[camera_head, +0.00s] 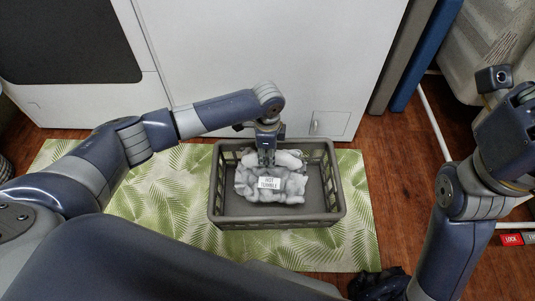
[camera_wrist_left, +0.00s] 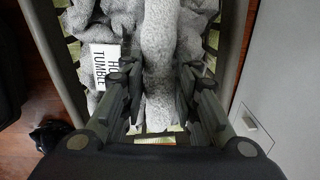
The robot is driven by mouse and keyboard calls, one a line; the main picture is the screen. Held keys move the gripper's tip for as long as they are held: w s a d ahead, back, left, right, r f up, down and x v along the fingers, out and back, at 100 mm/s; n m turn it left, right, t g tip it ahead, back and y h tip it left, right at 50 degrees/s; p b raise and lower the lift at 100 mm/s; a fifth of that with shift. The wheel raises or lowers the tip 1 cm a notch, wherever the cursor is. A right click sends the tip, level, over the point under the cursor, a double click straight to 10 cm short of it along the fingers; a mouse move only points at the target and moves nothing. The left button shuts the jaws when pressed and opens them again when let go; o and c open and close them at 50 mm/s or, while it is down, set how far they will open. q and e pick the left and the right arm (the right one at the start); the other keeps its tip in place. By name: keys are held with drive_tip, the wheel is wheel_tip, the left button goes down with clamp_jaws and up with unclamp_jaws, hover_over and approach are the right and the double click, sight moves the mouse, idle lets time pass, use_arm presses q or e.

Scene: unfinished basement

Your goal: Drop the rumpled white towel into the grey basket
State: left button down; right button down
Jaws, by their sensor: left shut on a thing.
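The rumpled towel (camera_head: 262,187), pale grey-white with a white "HOT TUMBLE" label, is within the outline of the grey basket (camera_head: 216,200) in the head view. My left gripper (camera_head: 266,160) points down over the basket and is shut on a fold of the towel. In the left wrist view that fold of the towel (camera_wrist_left: 158,50) runs between the fingers of the left gripper (camera_wrist_left: 158,92), with the label at their left. I cannot tell whether the towel rests on the basket floor. My right arm shows at the right, but its fingertips are not visible.
The basket stands on a green leaf-patterned mat (camera_head: 160,205) on a wooden floor. A white cabinet front (camera_head: 250,50) rises close behind it. A dark crumpled thing (camera_head: 378,284) lies near the mat's lower right corner. Grey and blue panels (camera_head: 425,55) stand at the back right.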

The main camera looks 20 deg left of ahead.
use_arm(q)
drive_tip(key=c, duration=1.2)
unclamp_jaws()
drive_tip(key=shift+o, duration=0.2)
drive_tip(key=shift+r, duration=0.1)
wheel_tip(320, 180, up, 12)
drive_tip(key=shift+s, duration=0.2)
drive_tip(key=shift+d, duration=0.1)
